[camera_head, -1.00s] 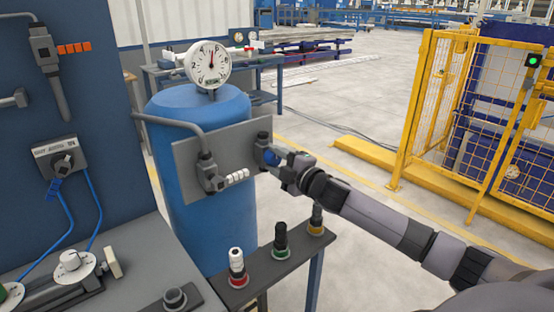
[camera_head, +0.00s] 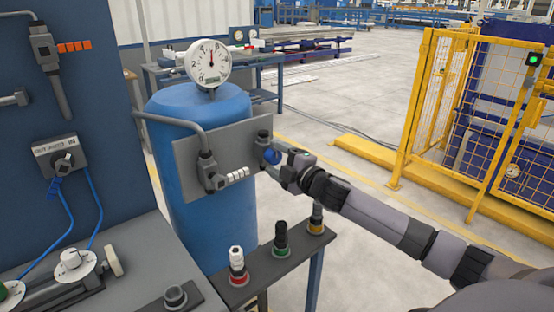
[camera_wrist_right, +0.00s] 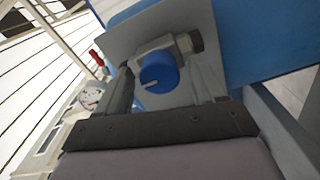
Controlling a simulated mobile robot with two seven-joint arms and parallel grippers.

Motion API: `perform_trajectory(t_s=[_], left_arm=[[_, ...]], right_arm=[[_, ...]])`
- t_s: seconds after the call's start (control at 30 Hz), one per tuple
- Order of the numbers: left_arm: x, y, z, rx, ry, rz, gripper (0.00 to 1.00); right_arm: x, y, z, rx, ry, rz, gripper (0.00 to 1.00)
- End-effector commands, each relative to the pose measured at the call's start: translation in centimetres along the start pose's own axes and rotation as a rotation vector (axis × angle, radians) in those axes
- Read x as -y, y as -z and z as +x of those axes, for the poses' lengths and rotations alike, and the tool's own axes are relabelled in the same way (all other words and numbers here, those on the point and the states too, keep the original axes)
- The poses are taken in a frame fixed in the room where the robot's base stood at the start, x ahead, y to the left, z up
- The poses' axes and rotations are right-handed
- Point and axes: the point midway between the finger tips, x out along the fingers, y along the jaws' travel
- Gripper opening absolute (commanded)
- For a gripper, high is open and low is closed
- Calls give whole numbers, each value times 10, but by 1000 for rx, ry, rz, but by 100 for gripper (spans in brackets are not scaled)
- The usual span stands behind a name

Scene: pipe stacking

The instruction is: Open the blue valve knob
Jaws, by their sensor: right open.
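The blue valve knob (camera_head: 272,156) sits on a fitting at the right side of a grey plate (camera_head: 235,150) in front of the blue tank. It shows large in the right wrist view (camera_wrist_right: 158,74), with a pale line on its face. My right gripper (camera_head: 278,160) is open at the knob, coming from the right. In the right wrist view its fingers stand to the left and right of the knob. Whether they touch the knob I cannot tell. My left gripper is not in view.
A round pressure gauge (camera_head: 208,62) tops the blue tank (camera_head: 190,220). A control panel (camera_head: 85,140) fills the left side. A yellow fence (camera_head: 440,110) stands to the right, with open floor before it.

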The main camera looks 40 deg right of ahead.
Motion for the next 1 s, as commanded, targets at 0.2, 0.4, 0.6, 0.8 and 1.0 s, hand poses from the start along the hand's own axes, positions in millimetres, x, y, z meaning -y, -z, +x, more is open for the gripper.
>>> perform_trajectory(t_s=[0.2,0.4,0.6,0.8,1.0], left_arm=[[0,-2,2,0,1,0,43],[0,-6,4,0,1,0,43],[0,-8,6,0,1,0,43],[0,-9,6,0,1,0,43],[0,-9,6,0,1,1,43]], right_arm=[[2,-1,-16,0,2,-1,69],[3,-1,-41,0,3,-1,69],[2,0,-60,0,2,-1,69],[1,0,-69,0,1,-2,69],[0,0,-71,0,0,-2,69]])
